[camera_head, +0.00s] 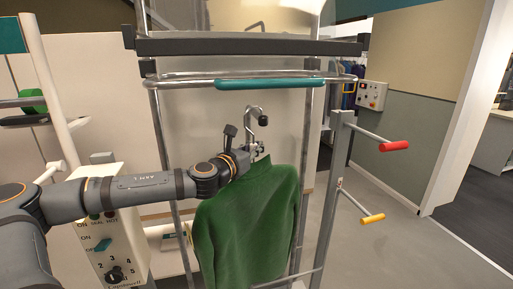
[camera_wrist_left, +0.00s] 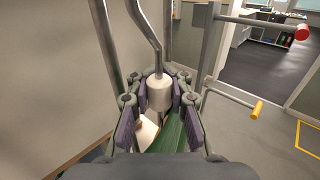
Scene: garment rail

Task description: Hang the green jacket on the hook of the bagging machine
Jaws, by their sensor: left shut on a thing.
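The green jacket (camera_head: 248,222) hangs upright below my left gripper (camera_head: 254,151) in the head view; a strip of its green cloth (camera_wrist_left: 174,134) shows in the wrist view. My left gripper, also in the wrist view (camera_wrist_left: 158,92), is shut around the white neck (camera_wrist_left: 159,91) of the hanger. A bent metal hook rod (camera_wrist_left: 148,35) rises from that neck. In the head view a curved metal hook (camera_head: 249,112) with a dark tip stands just above the gripper, below the teal-sleeved bar. I cannot make out a separate machine hook. My right gripper is not in view.
The bagging machine's metal frame (camera_head: 303,140) surrounds the jacket, with a dark crossbar (camera_head: 235,46) and teal sleeve (camera_head: 269,84) above. Red (camera_head: 394,146) and yellow (camera_head: 373,218) tipped arms stick out right. A control box (camera_head: 117,262) stands front left. Floor is clear at right.

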